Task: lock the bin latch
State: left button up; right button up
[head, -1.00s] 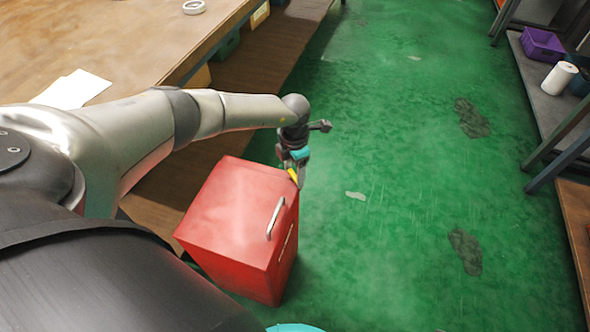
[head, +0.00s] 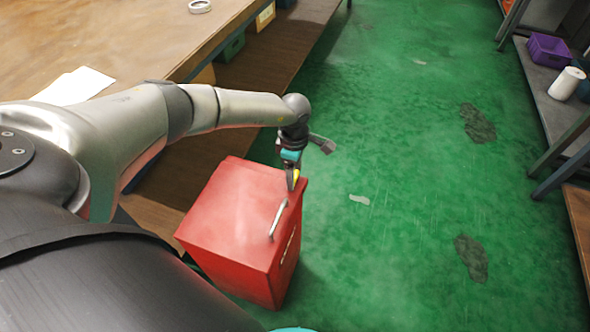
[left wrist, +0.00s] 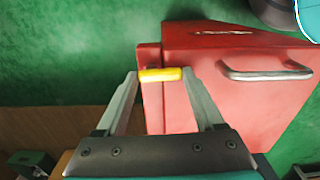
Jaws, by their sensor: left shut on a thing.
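My left gripper (head: 293,184) is at that corner. In the left wrist view its two fingers (left wrist: 160,74) are at the two ends of the yellow latch, shut on it. My right gripper is in neither view.
A wooden workbench (head: 130,32) with paper sheets (head: 75,87) and a ring (head: 200,6) is on the left, with coloured bins beneath. A shelf with a purple crate (head: 547,48) and a white roll (head: 566,83) is on the right. The green floor between is open, with dark stains.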

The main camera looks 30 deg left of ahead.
pick_arm(q)
jog(key=shift+m, duration=0.4)
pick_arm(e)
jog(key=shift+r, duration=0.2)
pick_arm(q)
jog(key=o, duration=1.3)
jog(key=shift+o, duration=0.4)
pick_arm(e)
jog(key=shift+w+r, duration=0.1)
pick_arm(q)
jog(key=shift+r, duration=0.25)
notch_tip(320, 180, up, 5)
jog(key=p, duration=0.3)
jog(key=shift+r, duration=0.15)
notch_tip(320, 180, up, 10)
jog(key=p, duration=0.4)
jog(key=shift+f, duration=0.25)
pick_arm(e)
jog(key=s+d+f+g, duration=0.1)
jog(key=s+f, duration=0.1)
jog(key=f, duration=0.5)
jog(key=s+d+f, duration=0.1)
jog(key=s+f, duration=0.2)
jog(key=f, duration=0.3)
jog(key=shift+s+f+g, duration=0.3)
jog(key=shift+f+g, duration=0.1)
